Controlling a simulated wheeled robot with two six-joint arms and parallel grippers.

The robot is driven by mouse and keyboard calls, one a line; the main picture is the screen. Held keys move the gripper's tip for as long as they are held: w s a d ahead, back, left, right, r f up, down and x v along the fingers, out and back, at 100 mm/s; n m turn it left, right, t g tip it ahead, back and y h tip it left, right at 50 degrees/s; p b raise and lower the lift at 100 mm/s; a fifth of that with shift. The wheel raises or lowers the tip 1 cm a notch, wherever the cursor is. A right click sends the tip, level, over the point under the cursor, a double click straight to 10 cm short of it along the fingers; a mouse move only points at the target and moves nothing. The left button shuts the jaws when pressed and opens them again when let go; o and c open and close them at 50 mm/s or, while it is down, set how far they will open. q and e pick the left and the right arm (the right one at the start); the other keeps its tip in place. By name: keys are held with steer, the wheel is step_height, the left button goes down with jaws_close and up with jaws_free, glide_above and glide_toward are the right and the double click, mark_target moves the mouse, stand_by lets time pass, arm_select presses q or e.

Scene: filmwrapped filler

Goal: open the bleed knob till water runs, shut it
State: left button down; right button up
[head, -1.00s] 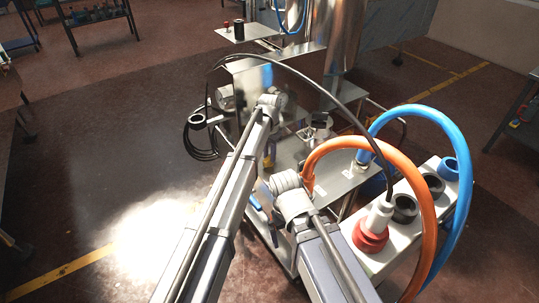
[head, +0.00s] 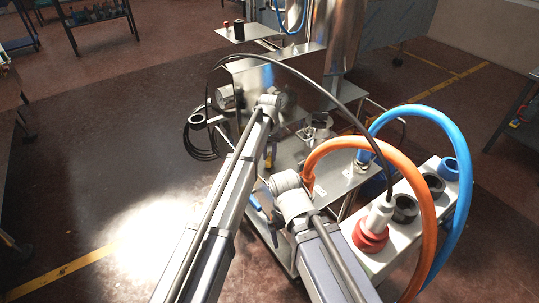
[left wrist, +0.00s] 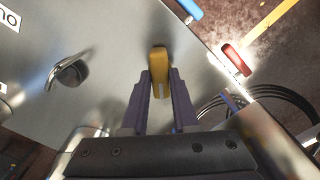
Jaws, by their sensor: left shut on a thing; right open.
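A yellow knob or lever (left wrist: 159,58) stands out from a brushed metal panel (left wrist: 110,35) in the left wrist view. My left gripper (left wrist: 160,78) is shut on it, with one dark finger on each side. In the head view my left arm's wrist hides most of that place, and a small yellow bit (head: 268,160) shows below it. My right gripper (head: 275,217) is lower, near the front of the steel cart, open and apart from the yellow knob. Its fingers are small and partly hidden. I see no running water.
Orange (head: 428,215) and blue (head: 462,190) hoses arch at the right. Open floor (head: 90,165) lies left of the cart.

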mark_target(269, 157)
stand_by(0.3)
arm_select(q)
steer(key=c, duration=0.7)
jaws_free()
step_height(269, 157, up, 8)
steer(key=p, duration=0.8)
steer(key=shift+f, duration=0.1)
steer(key=shift+m+y, duration=0.6)
steer(key=shift+m, duration=0.2)
steer(key=s+a+r+p, duration=0.1)
steer(key=s+a, duration=0.1)
steer(key=s, duration=0.9)
steer(key=s+a+r+p, duration=0.2)
steer(key=s, duration=0.9)
steer(key=s+a+r+p, duration=0.1)
steer(key=s+a+r, duration=0.1)
steer(key=s, duration=1)
steer(key=shift+p, duration=0.3)
